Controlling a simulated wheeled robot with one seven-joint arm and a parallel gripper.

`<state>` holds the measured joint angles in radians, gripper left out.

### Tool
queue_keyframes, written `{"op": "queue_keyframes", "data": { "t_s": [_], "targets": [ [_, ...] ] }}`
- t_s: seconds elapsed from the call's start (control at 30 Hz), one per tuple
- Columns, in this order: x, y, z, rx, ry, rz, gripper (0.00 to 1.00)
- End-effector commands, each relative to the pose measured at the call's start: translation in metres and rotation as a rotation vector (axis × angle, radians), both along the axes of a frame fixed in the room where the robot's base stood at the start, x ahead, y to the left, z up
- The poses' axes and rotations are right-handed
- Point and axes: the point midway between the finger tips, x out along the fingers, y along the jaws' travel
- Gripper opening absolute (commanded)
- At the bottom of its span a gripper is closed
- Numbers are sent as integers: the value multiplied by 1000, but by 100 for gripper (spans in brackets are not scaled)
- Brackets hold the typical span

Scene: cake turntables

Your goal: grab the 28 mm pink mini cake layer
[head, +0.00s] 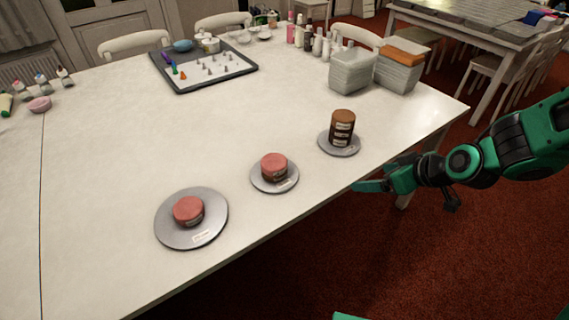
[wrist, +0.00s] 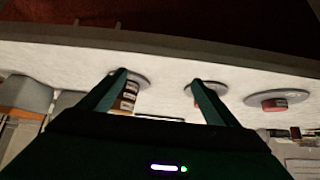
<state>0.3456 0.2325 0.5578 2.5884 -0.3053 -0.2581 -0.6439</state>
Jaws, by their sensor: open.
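A pink-topped mini cake layer (head: 188,210) sits on the large left turntable (head: 170,230); in the wrist view it shows at the right (wrist: 274,104). A second pink-topped mini cake, its side brown, (head: 274,166) sits on the middle turntable (head: 259,184). A taller brown stack (head: 342,126) stands on the right turntable (head: 327,145). Labels are too small to read, so I cannot tell which pink one is 28 mm. My gripper (head: 358,187) is open and empty at the table's front edge, right of the middle turntable and apart from all cakes; it also shows in the wrist view (wrist: 160,76).
White-grey containers (head: 352,71), one beside it with an orange top (head: 403,55), stand at the back right. A dark tray (head: 190,88) of small tips lies at the back. Bottles (head: 317,43) stand behind. The table's (head: 110,150) middle is clear.

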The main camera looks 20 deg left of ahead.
Motion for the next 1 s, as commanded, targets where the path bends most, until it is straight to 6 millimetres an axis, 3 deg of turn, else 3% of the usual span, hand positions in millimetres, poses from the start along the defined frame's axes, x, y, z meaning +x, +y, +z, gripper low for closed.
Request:
{"op": "queue_keyframes", "data": {
  "t_s": [0.1,0.3,0.4,0.57,0.63,0.67,1.0],
  "targets": [
    [14,24,-32,56,-64,16,84],
    [11,74,-74,122,-156,44,84],
    [6,99,-72,202,-175,28,84],
    [6,120,-58,255,-219,23,84],
    [-26,181,-13,329,-273,146,84],
    [-33,193,-6,348,-275,165,84],
    [-20,213,-14,350,-279,169,84]
  ]
}}
